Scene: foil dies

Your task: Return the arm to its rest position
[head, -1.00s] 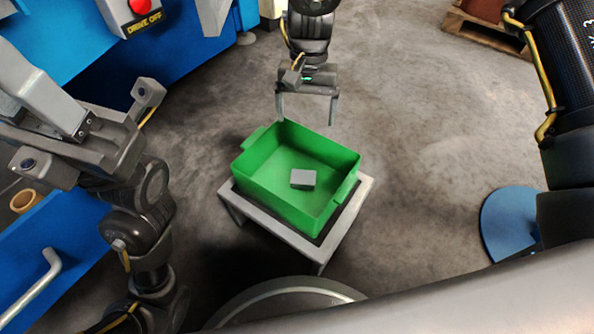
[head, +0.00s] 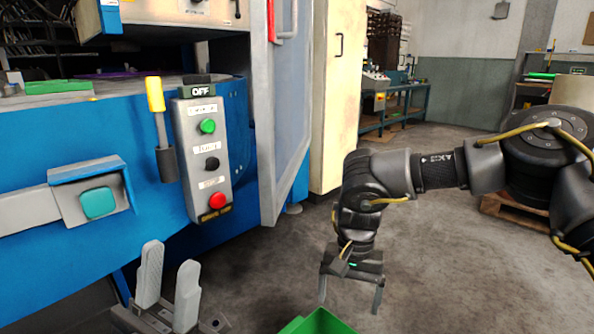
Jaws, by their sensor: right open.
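My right gripper (head: 350,303) hangs pointing down at the lower middle of the head view. Its two fingers are apart with nothing between them. The green bin (head: 320,322) shows only as a rim at the bottom edge, just below and left of the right gripper. Its inside is mostly cut off. My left gripper (head: 168,278) is at the lower left, its two pale fingers pointing up and apart with an empty gap. It is in front of the blue machine.
A blue machine (head: 70,255) with a button panel (head: 204,155) and yellow-handled lever (head: 157,110) fills the left. Its grey door (head: 280,110) stands beside a cream cabinet (head: 335,90). A workbench (head: 400,105) and pallet (head: 505,210) stand farther back. The floor between is clear.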

